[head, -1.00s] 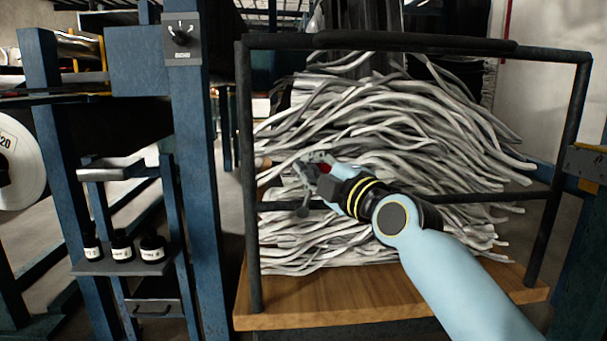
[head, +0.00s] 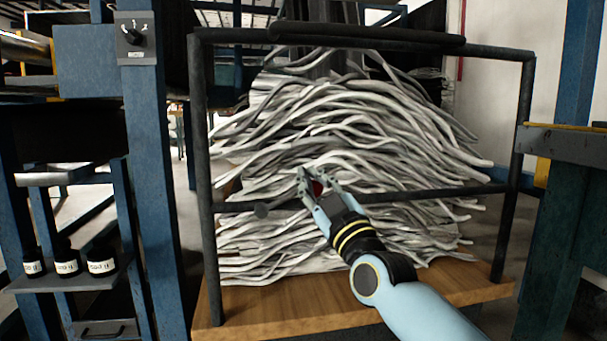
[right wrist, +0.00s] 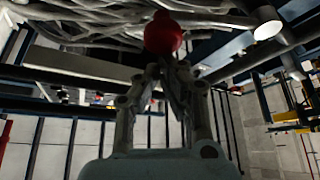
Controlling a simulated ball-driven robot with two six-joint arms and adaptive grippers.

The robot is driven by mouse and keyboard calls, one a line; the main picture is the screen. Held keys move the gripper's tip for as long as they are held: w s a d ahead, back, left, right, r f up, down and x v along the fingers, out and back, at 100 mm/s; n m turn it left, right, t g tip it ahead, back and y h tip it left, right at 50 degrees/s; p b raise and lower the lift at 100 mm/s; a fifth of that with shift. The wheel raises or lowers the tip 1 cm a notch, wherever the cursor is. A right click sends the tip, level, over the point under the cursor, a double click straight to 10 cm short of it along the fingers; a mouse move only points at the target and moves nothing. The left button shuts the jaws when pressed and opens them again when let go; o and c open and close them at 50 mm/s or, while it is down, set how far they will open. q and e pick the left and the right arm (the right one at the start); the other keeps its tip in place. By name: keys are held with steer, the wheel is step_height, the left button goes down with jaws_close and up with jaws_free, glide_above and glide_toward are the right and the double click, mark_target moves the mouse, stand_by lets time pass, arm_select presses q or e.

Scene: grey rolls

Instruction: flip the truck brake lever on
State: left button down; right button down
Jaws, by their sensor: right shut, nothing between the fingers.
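A red ball knob (right wrist: 163,35) shows in the right wrist view, just beyond my right fingertips. In the head view only part of the red knob (head: 318,187) shows, close to my right fingers and partly covered by them. I cannot tell whether they touch. My right gripper (head: 314,172) is shut and empty, in front of the truck's grey rolls. Its fingers (right wrist: 153,75) also show in the right wrist view. The lever's shaft and pivot are not clear. A dark round end (head: 262,210) shows on the truck's middle rail, left of my gripper. My left gripper is not in view.
The truck has a black tube frame (head: 203,130) and a wooden deck (head: 270,303), loaded with grey rolls (head: 350,130). A blue post with a dial (head: 136,36) and a shelf with small dark bottles (head: 67,264) stand left. A dark bench (head: 570,145) stands right.

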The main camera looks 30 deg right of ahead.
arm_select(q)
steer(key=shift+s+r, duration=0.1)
arm_select(e)
steer(key=shift+s+d+f+m+h, duration=0.1)
steer(key=shift+d+f+m+h, duration=0.3)
steer(key=shift+m, duration=0.3)
steer(key=shift+a+f, duration=0.1)
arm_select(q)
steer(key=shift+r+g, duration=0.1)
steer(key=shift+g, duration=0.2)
